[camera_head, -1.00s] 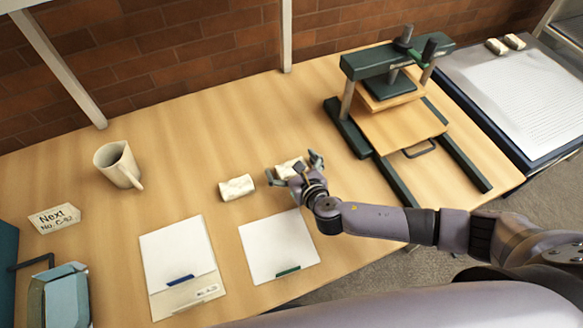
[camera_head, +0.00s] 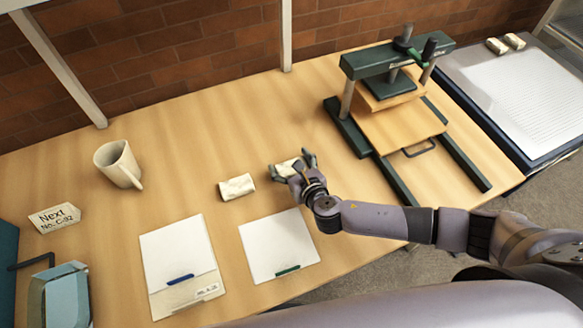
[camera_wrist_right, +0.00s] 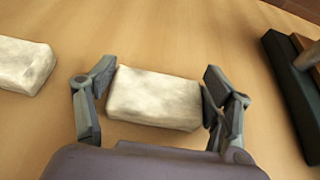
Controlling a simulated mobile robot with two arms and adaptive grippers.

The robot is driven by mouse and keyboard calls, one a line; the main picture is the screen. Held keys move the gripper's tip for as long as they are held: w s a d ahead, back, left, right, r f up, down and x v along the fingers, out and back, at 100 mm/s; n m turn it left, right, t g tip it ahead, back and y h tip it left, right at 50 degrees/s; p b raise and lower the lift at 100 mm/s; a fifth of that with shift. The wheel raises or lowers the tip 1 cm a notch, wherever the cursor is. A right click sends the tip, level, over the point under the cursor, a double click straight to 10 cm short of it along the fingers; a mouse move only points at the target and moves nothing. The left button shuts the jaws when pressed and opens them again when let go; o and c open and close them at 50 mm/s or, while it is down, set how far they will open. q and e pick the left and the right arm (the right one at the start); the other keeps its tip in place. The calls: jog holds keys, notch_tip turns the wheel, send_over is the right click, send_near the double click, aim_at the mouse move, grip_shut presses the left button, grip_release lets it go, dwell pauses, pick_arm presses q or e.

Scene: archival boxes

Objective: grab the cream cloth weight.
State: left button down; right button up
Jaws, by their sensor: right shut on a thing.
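A cream cloth weight (camera_head: 288,167) lies between the fingers of my right gripper (camera_head: 293,164). In the right wrist view the weight (camera_wrist_right: 154,97) is a pale, mottled block, with a finger of the right gripper (camera_wrist_right: 155,100) at each end. The gripper is shut on it. The weight appears to be at table level; I cannot tell whether it is lifted. A second cream cloth weight (camera_head: 237,187) lies to the left on the table, apart from the gripper, and it also shows in the right wrist view (camera_wrist_right: 22,65). My left gripper is not in view.
A wooden press with a dark green frame (camera_head: 372,150) stands to the right. White sheets (camera_head: 278,243) (camera_head: 178,248) lie in front. A mug (camera_head: 117,164) and a card sign (camera_head: 55,217) are at left. The table (camera_head: 205,130) is clear behind the weights.

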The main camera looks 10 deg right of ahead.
jog(key=c, duration=0.4)
jog(key=shift+c, duration=0.3)
jog(key=shift+r, duration=0.2)
